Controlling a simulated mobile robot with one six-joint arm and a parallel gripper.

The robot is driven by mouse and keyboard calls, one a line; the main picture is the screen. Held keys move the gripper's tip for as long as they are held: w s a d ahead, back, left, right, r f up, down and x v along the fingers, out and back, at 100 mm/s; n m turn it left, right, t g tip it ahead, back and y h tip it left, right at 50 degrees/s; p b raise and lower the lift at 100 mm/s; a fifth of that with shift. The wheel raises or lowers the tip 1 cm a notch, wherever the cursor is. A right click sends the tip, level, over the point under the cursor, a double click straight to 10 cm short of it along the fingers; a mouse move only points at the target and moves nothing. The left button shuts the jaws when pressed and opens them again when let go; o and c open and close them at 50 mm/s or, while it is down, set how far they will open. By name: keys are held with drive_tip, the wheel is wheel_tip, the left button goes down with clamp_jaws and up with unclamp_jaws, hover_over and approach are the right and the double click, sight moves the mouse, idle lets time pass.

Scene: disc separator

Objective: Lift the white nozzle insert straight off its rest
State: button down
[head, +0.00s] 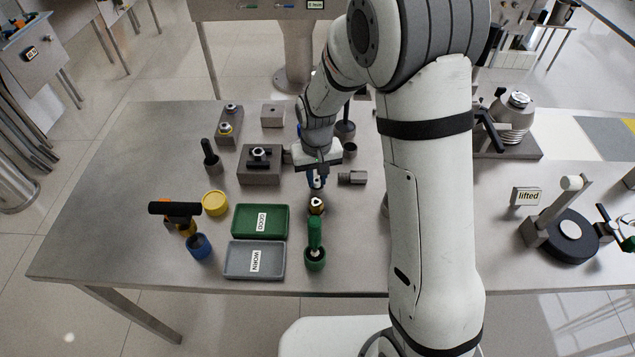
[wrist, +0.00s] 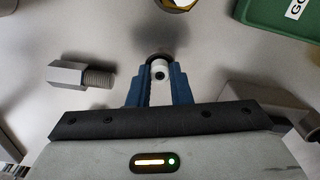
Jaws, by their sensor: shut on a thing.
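My gripper (head: 317,181) points down at the middle of the steel table, its blue fingers close together. In the wrist view, the blue fingertips (wrist: 159,78) are shut on the white nozzle insert (wrist: 159,71), a small white piece with a dark round hole facing the camera. A dark round rim (wrist: 160,56) shows just beyond the insert, probably part of its rest. The fingers hide most of the insert and rest, so I cannot tell whether the two touch.
A threaded steel fitting (head: 352,177) lies just right of the gripper. A steel block (head: 259,175) stands to the left. A brass-coloured part (head: 316,205) and a green-handled tool (head: 315,236) stand in front. The green GOOD tray (head: 243,221) and grey WORN tray (head: 237,260) lie front left.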

sight(317, 180)
drive_tip(key=shift+r+p, duration=2)
drive_tip(key=shift+r, duration=1.3)
